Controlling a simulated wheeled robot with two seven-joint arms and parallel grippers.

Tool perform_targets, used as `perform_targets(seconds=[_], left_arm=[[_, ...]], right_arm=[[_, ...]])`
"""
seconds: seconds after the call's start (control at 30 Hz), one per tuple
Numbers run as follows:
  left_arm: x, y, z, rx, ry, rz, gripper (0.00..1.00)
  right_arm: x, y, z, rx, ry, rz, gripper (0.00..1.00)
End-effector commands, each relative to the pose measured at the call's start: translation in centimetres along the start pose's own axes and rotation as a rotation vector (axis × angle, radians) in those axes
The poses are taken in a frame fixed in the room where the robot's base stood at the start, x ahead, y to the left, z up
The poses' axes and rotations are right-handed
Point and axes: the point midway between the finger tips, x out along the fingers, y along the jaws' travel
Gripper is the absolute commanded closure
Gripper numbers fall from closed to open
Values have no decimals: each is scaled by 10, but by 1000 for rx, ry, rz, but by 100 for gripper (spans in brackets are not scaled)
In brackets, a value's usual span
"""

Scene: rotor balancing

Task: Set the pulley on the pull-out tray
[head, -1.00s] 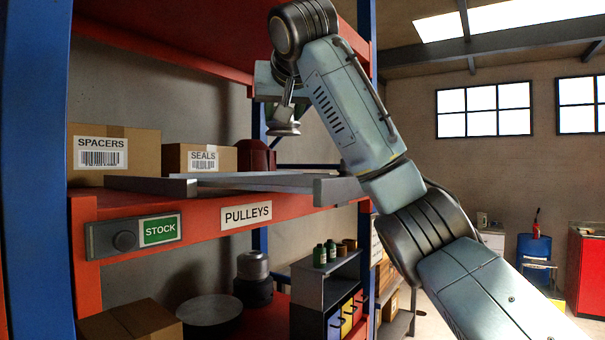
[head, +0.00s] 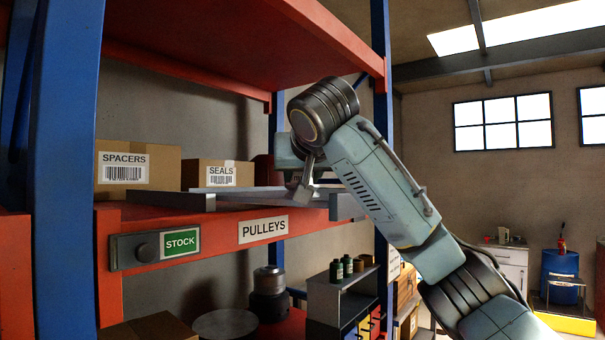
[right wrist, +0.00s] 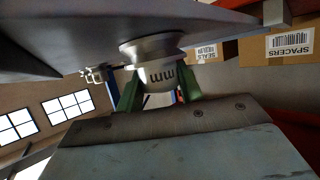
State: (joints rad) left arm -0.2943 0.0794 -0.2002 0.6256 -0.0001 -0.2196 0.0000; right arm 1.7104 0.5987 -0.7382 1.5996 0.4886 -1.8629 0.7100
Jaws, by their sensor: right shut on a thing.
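The pulley (right wrist: 155,62) is a silver, flanged part with dark lettering on it, seen in the right wrist view. My right gripper (right wrist: 158,82) is shut on it, with a green finger on each side. The pull-out tray (head: 215,203) is a flat grey tray on the red shelf, and its grey surface (right wrist: 75,40) fills the top of the wrist view. The pulley's wide flange is at the tray's surface; I cannot tell whether it touches. In the head view my right gripper (head: 302,188) is low over the tray's right part. My left gripper is out of view.
A SPACERS box (head: 137,167) and a SEALS box (head: 216,174) stand behind the tray, with a dark red object (head: 263,168) beside them. A red upper shelf (head: 230,55) overhangs, and a blue post (head: 65,170) stands at left.

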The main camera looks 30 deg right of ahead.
Motion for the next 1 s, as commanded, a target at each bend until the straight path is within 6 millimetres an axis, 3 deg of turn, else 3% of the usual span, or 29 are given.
perform_targets(seconds=[0.03,0.07,0.2,0.57,1.0], left_arm=[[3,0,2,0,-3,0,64],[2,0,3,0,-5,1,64],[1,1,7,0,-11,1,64],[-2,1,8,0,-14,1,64],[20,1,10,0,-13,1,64]], right_arm=[[1,0,2,1,1,-1,95],[1,0,2,0,-1,0,59],[1,0,1,0,-1,0,42],[-1,0,-2,0,0,1,42],[-75,0,-2,-2,9,1,42]])
